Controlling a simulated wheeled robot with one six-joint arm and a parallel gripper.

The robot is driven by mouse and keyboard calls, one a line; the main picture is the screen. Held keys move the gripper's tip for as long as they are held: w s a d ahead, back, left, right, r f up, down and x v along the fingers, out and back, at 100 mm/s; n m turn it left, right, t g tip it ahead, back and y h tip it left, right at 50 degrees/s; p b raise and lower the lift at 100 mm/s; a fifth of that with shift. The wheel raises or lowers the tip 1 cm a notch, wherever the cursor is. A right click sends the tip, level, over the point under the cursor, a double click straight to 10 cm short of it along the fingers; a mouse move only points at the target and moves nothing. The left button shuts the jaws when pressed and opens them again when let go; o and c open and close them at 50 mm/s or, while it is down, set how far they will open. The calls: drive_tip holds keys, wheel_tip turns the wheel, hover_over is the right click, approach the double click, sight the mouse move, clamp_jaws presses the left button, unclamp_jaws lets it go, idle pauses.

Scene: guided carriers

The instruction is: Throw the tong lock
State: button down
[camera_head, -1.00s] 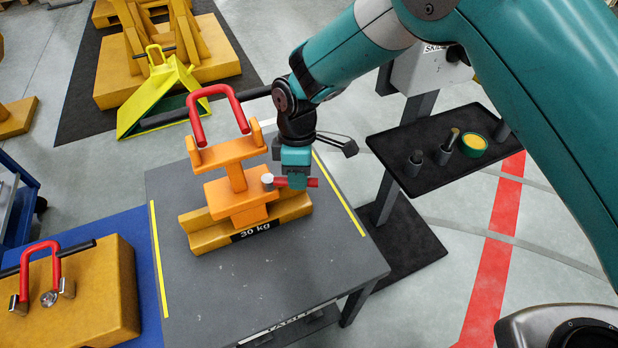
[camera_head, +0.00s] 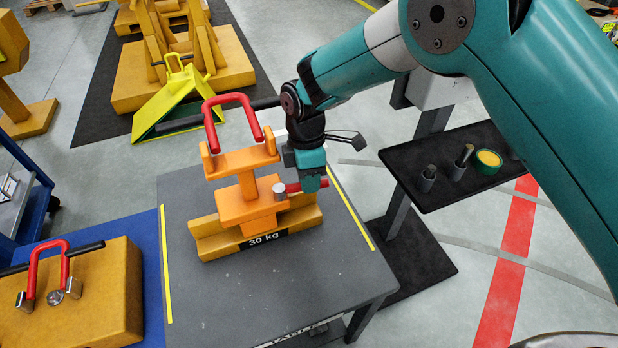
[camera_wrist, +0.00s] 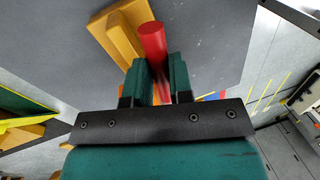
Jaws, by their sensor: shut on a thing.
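The orange tong (camera_head: 240,162) stands upright on the yellow 30 kg block (camera_head: 218,243) on the grey table. Its red bail handle (camera_head: 232,97) rises at the top. A red lock lever (camera_head: 293,188) with a light grey round end (camera_head: 279,190) sticks out at the tong's lower right. My gripper (camera_head: 313,180) is at the lever's right end and shut on it. In the wrist view the red lever (camera_wrist: 153,42) runs between my two green fingers (camera_wrist: 160,82), with the yellow block (camera_wrist: 118,32) beyond. The lever's gripped part is partly hidden by the fingers.
The grey table (camera_head: 290,290) is clear in front of the block. Another yellow block with a red handle (camera_head: 48,265) sits at the left on a blue mat.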

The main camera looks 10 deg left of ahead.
drive_tip(key=shift+w+r, duration=0.1)
drive_tip(key=shift+w, duration=0.15)
drive_tip(key=c, duration=1)
unclamp_jaws()
drive_tip(key=v, duration=1.7)
drive_tip(key=shift+r, duration=0.2)
drive_tip(key=shift+d, duration=0.1)
